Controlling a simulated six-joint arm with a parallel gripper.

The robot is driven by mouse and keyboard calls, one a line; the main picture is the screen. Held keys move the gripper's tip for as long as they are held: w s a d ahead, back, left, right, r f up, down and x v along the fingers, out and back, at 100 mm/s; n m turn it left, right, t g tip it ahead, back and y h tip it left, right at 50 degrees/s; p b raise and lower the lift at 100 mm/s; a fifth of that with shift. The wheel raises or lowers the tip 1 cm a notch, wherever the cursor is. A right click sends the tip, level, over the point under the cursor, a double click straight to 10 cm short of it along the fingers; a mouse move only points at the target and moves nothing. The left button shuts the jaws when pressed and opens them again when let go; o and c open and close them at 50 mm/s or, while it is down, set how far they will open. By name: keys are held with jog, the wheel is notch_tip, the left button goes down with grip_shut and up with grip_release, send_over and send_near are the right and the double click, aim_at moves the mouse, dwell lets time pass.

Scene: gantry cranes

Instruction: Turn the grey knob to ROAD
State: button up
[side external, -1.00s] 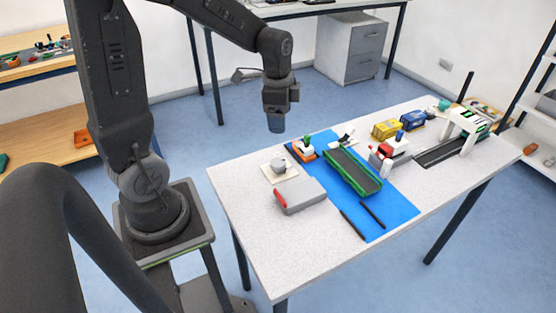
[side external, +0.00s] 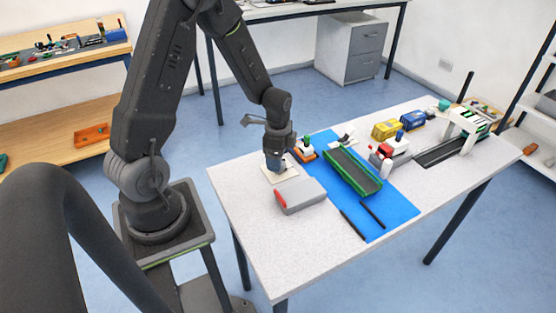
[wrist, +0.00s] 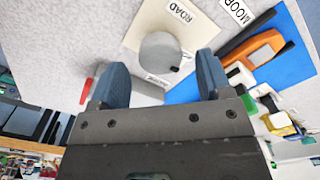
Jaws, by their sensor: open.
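The round grey knob (wrist: 160,50) sits on a cream plate (wrist: 134,38) in the wrist view. The ROAD label (wrist: 180,11) is on the plate above the knob in that picture. A small dark mark shows at the knob's lower right edge, away from ROAD. My gripper (wrist: 162,80) is open, its two blue fingers apart, with the knob ahead of the gap and nothing between the tips. In the side external view my gripper (side external: 275,166) is low over the plate (side external: 286,175) and hides the knob.
A grey box with a red end (side external: 302,195) lies close in front of the plate. An orange-based part (side external: 304,153) stands close behind on the blue mat (side external: 328,141). A green-edged conveyor (side external: 352,172) lies on the mat. The table's front left is clear.

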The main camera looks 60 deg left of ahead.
jog(key=shift+f, duration=0.9)
jog(key=c, duration=0.9)
